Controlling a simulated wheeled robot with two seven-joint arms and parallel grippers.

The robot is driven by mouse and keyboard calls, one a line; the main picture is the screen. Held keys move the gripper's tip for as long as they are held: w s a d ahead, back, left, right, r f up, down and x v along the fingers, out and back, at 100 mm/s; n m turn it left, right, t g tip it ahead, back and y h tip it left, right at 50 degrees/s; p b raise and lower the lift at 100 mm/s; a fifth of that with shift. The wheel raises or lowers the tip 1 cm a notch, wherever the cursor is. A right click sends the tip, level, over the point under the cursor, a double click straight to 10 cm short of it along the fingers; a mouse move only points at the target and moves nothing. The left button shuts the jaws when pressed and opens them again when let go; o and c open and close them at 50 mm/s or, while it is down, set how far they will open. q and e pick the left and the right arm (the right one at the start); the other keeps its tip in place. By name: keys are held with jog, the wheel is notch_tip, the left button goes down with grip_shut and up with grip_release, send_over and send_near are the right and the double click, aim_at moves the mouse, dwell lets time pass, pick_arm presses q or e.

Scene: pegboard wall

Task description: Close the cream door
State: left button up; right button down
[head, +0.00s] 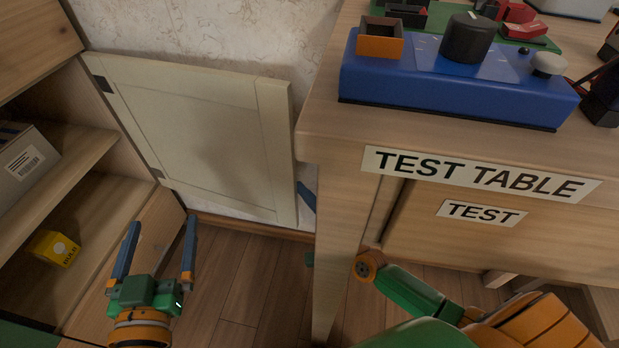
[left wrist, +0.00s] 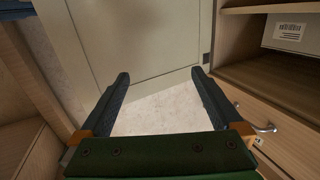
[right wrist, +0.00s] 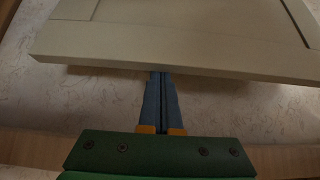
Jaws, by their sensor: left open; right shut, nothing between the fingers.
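The cream door (head: 200,130) stands swung open from the wooden cabinet at the left, its hinges (head: 103,84) on the cabinet side. Its free edge is near the table leg. My left gripper (head: 158,245) is open and empty, in front of and below the door. The left wrist view shows the door (left wrist: 130,45) beyond the open fingers (left wrist: 160,85). My right gripper (right wrist: 161,75) is shut and empty, its fingertips at the door's edge (right wrist: 180,65) in the right wrist view; contact is unclear. In the head view, a blue fingertip (head: 306,197) shows beside the door's free edge.
The cabinet shelves hold a grey box (head: 22,165) and a yellow box (head: 53,248). A wooden table (head: 335,150) labelled TEST TABLE stands right of the door, carrying a blue device (head: 450,85). Open floor (head: 235,275) lies between the cabinet and the table leg.

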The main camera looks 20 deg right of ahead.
pick_arm(q)
jog(key=s+a+f+g+y+p, duration=0.1)
jog(key=s+f+g, duration=0.3)
jog(key=f, duration=0.6)
jog(key=shift+a+f+n+g+y, duration=0.15)
jog(key=shift+a+n+g+y, duration=0.3)
jog(key=shift+g, duration=0.75)
pick_arm(e)
jog(key=s+a, duration=0.2)
jog(key=shift+s+a+r, duration=0.1)
jog(key=shift+s+r, duration=0.05)
jog(key=shift+s, duration=0.15)
pick_arm(q)
jog(key=shift+a, duration=0.15)
